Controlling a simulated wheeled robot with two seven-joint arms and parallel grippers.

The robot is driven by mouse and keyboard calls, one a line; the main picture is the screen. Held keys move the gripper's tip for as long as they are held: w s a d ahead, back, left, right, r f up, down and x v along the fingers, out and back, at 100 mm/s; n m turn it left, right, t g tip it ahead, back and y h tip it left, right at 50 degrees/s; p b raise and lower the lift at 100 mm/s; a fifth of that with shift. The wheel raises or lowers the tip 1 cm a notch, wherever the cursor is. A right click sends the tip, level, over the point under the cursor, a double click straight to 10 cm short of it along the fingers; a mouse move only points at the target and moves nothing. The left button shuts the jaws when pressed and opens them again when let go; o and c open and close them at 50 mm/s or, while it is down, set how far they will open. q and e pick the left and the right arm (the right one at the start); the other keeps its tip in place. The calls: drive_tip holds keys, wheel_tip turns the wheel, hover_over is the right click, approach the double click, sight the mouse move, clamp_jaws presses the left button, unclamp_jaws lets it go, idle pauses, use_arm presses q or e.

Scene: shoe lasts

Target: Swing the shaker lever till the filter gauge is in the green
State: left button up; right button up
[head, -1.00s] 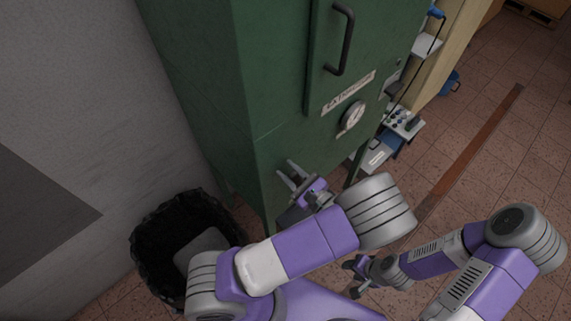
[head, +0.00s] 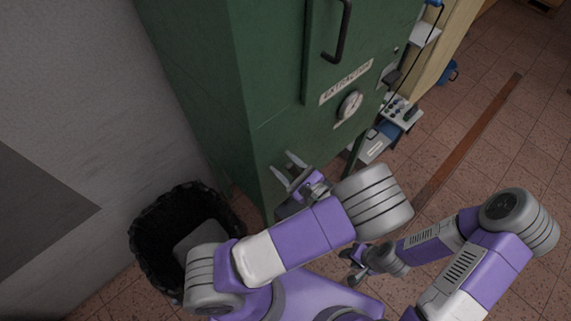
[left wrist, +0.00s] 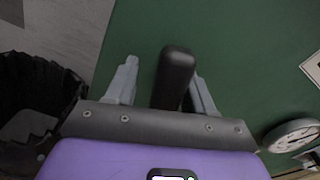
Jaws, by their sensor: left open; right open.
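The dark shaker lever (left wrist: 173,78) shows in the left wrist view as a rounded handle standing between the two grey fingers of my left gripper (left wrist: 163,70). It is nearer the right finger; I cannot tell whether they touch. In the head view my left gripper (head: 286,168) is open at the lower front of the green cabinet (head: 215,90), and I cannot make out the lever there. The round white filter gauge (head: 349,105) is above and right of it, also at the right edge in the left wrist view (left wrist: 292,135); its reading is too small to tell. My right gripper (head: 354,268) is low, open and away from the cabinet.
A black-lined bin (head: 150,240) stands on the floor left of the cabinet, by the grey wall. A black door handle (head: 340,35) and a label plate (head: 346,82) are above the gauge. A control box (head: 400,110) is at the cabinet's right.

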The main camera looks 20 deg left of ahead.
use_arm(q)
drive_tip(key=v, duration=0.7)
drive_tip(key=shift+s+d, duration=0.15)
drive_tip(key=shift+d, duration=0.1)
idle(0.3)
